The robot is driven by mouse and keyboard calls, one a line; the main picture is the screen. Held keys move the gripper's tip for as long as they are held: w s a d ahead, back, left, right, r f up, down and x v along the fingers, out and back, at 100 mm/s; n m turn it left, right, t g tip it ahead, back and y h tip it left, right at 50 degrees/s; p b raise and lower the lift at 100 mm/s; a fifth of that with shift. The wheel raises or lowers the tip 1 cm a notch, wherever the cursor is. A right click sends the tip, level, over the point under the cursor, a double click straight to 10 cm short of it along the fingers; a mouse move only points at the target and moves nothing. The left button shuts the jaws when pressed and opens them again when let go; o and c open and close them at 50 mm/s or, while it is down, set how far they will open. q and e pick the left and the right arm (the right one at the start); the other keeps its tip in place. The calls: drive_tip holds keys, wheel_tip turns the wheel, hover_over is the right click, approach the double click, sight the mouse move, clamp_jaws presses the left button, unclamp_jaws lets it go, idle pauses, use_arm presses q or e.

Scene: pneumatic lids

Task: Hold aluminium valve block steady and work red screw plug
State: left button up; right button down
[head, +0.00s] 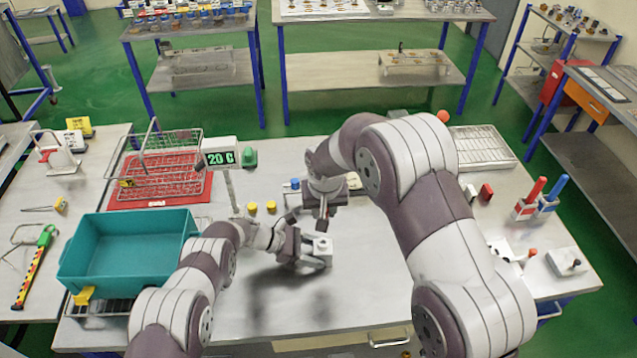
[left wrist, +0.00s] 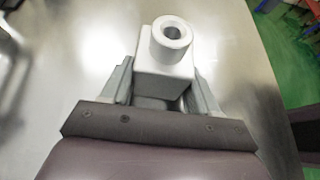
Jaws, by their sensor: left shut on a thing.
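The aluminium valve block (head: 321,247) is a pale grey block held just above the middle of the table. My left gripper (head: 308,258) is shut on it from the left. In the left wrist view the valve block (left wrist: 165,72) sits between the two fingers (left wrist: 158,88), its round boss showing a dark, open hole. My right gripper (head: 322,222) points down from above, slightly behind the block and apart from its top as far as I can tell. Its jaw state is unclear. I cannot make out the red screw plug in either view.
A teal bin (head: 125,252) and a wire basket (head: 160,168) on a red mat stand at left. A display reading 20 C (head: 220,158) and yellow caps (head: 271,207) are behind my left arm. A wire tray (head: 484,147) lies back right. The front table is clear.

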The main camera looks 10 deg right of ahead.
drive_tip(key=shift+f, duration=0.1)
idle(0.5)
drive_tip(key=shift+m, duration=0.6)
drive_tip(key=shift+s+f+x, duration=0.1)
drive_tip(key=shift+s+x, duration=0.2)
drive_tip(key=shift+x, duration=1)
drive_tip(key=shift+s+f+x, duration=0.1)
drive_tip(key=shift+s+x, duration=0.2)
drive_tip(key=shift+x, duration=0.95)
drive_tip(key=shift+s+f+x, duration=0.1)
drive_tip(key=shift+s+x, duration=0.25)
drive_tip(key=shift+x, duration=0.95)
drive_tip(key=shift+r, duration=0.1)
drive_tip(key=shift+s+x, duration=0.15)
drive_tip(key=shift+x, duration=0.45)
drive_tip(key=shift+s+x, duration=0.15)
drive_tip(key=shift+x, duration=0.5)
